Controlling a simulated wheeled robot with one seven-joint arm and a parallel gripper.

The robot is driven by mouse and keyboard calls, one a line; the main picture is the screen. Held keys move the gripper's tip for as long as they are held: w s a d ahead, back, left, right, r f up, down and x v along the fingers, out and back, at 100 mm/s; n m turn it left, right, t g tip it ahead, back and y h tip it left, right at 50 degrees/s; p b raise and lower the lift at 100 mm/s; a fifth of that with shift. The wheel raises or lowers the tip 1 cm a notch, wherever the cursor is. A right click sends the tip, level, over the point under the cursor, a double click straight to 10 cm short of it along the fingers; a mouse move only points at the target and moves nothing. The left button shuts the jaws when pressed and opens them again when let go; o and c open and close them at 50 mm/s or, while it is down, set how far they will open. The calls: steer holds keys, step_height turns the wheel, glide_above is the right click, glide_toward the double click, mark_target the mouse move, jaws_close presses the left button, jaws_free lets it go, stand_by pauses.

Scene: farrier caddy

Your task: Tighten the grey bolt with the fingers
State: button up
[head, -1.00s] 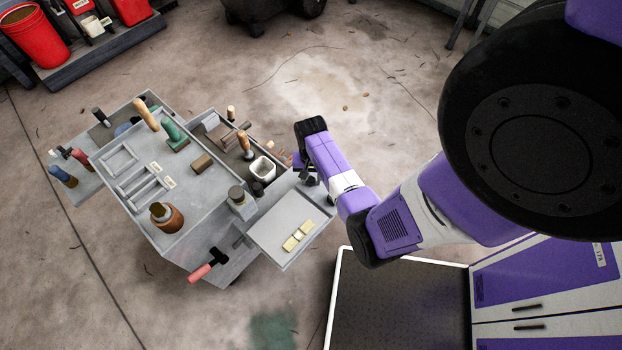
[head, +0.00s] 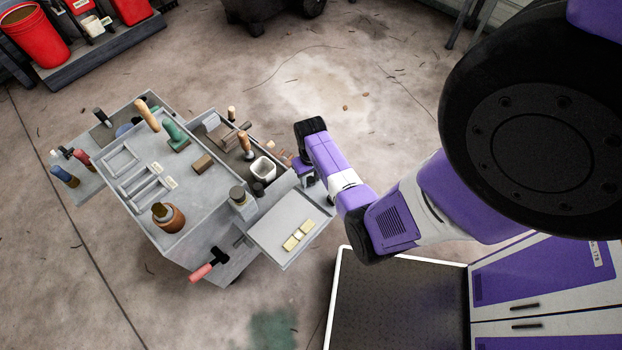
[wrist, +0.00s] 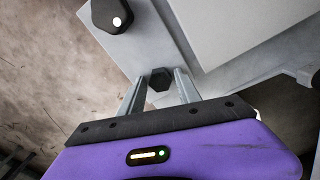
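The grey bolt (wrist: 160,79) shows in the wrist view as a dark hexagonal head against the caddy's grey side. My gripper (wrist: 161,76) reaches toward it, with one finger on each side of the head. The fingers stand apart and the bolt head lies between their tips. I see only slight gaps, and firm contact is not clear. In the head view my gripper (head: 303,171) is at the right side of the grey caddy (head: 213,185), and the bolt is hidden there.
A black knob with a white dot (wrist: 110,16) is near the bolt. A side shelf (head: 276,243) juts out close to my gripper. Open floor lies behind it.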

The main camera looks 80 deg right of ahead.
steer(key=shift+n, duration=1.2)
steer(key=shift+r+p, duration=0.1)
steer(key=shift+p, duration=0.25)
